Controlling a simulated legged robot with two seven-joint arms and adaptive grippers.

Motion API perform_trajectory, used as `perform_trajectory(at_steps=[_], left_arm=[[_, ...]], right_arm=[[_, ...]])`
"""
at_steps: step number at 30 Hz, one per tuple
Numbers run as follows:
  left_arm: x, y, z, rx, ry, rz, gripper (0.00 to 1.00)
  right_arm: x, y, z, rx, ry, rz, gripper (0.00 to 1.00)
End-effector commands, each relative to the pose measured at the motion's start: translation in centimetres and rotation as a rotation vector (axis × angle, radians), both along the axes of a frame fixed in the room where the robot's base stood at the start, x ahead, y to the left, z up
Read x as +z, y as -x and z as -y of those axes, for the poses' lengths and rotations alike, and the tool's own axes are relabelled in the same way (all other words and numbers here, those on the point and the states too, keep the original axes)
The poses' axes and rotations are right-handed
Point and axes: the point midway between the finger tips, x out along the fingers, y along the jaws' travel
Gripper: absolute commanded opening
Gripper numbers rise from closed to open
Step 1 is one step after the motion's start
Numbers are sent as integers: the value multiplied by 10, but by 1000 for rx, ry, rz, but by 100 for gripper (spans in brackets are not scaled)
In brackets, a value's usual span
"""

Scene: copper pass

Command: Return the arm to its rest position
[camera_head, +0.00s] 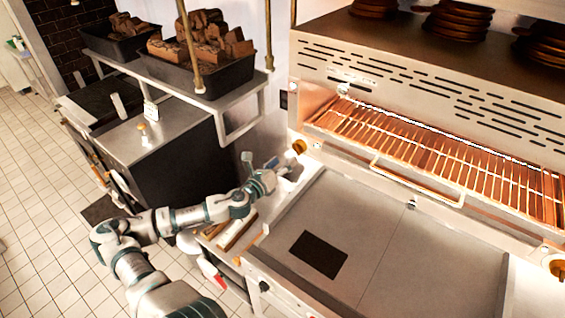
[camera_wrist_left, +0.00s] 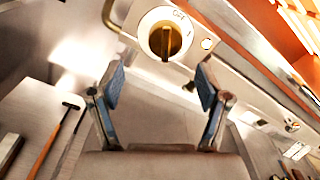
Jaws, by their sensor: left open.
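My left arm reaches in from the lower left in the head view, and its gripper (camera_head: 278,176) is near the left end of the grill. In the left wrist view the same gripper (camera_wrist_left: 157,90) is open and empty, with its two blue-padded fingers apart. Ahead of the fingers is a round brass knob (camera_wrist_left: 166,41) on a plate marked OFF. The knob also shows in the head view (camera_head: 299,146), just beyond the gripper. I see no contact between fingers and knob. My right gripper is not in view.
A salamander grill (camera_head: 430,150) with a glowing rack and front handle stands behind a flat griddle (camera_head: 385,225). A dark square (camera_head: 318,254) lies on the griddle. A shelf (camera_head: 215,103) holds dark trays of bread. Tools lie beside the griddle. Tiled floor is open at left.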

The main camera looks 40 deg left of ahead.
Motion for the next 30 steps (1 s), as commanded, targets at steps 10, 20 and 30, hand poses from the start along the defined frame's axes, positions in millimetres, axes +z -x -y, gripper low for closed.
perform_trajectory(at_steps=[10,20,30], left_arm=[[0,0,0,1,1,0,77],[-120,22,-99,229,291,-92,77],[-376,126,-173,630,838,-223,77]], right_arm=[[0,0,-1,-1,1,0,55],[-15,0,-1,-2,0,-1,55],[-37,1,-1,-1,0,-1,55]])
